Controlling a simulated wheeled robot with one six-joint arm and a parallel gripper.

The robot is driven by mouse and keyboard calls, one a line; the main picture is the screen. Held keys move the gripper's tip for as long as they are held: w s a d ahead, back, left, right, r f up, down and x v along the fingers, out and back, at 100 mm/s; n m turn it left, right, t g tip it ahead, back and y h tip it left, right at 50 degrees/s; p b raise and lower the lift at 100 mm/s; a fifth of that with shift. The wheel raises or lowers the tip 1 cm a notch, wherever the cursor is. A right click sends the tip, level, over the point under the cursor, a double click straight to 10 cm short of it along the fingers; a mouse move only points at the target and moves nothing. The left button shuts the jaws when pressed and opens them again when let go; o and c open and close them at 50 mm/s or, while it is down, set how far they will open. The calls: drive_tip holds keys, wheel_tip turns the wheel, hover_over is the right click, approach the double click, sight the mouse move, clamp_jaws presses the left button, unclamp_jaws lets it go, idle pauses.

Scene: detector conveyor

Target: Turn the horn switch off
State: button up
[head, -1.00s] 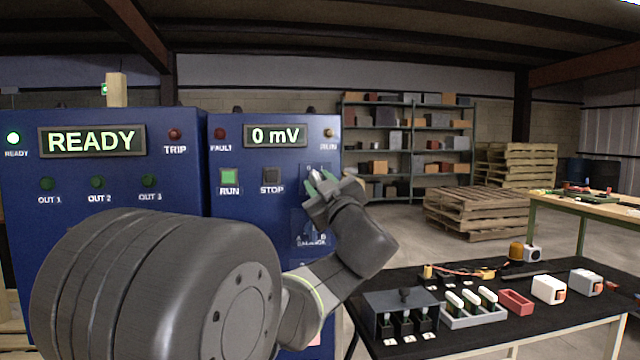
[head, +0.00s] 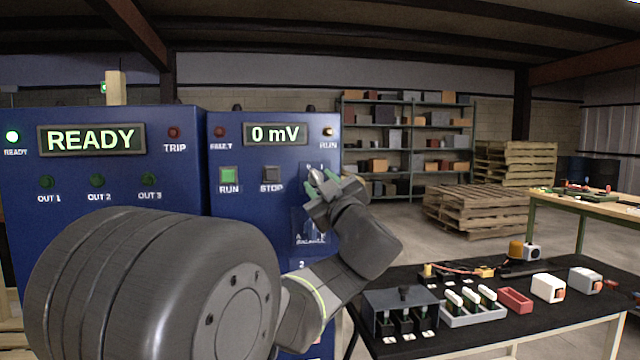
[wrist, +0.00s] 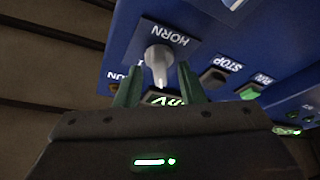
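The horn switch is a silver-grey rotary knob (wrist: 160,58) on a plate labelled HORN (wrist: 170,32) in the wrist view. Its narrow pointer end faces down in that picture, between my fingertips. My gripper (wrist: 158,88) has its two green fingers apart, one on each side of the pointer, with visible gaps. In the head view my gripper (head: 322,184) is at the upper right of the right blue cabinet (head: 255,210), in front of the knob (head: 316,175). The fingers and wrist partly cover the switch plate there.
RUN (head: 228,175) and STOP (head: 271,174) buttons sit left of the switch. A lower panel (head: 311,226) is below it. The left cabinet's display (head: 91,139) reads READY; the right display (head: 275,134) reads 0 mV. A black-topped table (head: 465,335) with parts stands at right.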

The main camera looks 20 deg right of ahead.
drive_tip(key=v, duration=1.3)
drive_tip(key=shift+a, duration=0.1)
drive_tip(key=x, duration=1.4)
drive_tip(key=shift+s, duration=0.15)
